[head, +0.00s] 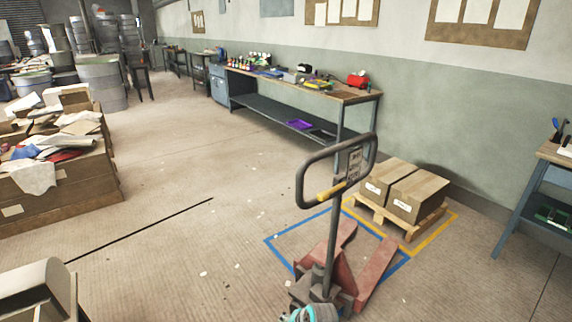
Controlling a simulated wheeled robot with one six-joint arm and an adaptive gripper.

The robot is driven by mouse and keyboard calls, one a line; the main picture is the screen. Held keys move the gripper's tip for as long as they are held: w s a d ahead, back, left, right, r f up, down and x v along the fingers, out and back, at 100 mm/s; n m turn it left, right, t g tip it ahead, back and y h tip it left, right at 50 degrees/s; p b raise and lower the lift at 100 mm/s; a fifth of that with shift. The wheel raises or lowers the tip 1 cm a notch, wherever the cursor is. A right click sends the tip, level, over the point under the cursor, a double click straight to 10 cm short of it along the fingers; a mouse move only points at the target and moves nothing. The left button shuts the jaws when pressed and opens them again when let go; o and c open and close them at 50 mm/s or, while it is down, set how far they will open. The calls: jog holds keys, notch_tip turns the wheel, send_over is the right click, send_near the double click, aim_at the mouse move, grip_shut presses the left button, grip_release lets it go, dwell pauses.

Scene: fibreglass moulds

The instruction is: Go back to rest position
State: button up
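My gripper's fingers do not show in the head view. A small grey and teal part, which looks like a piece of my arm, juts in at the bottom edge in front of the pallet jack's base. The rest of the arm is out of frame, so I cannot tell its pose or whether the gripper holds anything.
A red pallet jack (374,270) stands close ahead, its handle upright. Beyond it, two cardboard boxes (416,193) sit on a wooden pallet (412,228). A long workbench (300,87) lines the wall. A wooden crate (60,195) stands left. The middle floor is open.

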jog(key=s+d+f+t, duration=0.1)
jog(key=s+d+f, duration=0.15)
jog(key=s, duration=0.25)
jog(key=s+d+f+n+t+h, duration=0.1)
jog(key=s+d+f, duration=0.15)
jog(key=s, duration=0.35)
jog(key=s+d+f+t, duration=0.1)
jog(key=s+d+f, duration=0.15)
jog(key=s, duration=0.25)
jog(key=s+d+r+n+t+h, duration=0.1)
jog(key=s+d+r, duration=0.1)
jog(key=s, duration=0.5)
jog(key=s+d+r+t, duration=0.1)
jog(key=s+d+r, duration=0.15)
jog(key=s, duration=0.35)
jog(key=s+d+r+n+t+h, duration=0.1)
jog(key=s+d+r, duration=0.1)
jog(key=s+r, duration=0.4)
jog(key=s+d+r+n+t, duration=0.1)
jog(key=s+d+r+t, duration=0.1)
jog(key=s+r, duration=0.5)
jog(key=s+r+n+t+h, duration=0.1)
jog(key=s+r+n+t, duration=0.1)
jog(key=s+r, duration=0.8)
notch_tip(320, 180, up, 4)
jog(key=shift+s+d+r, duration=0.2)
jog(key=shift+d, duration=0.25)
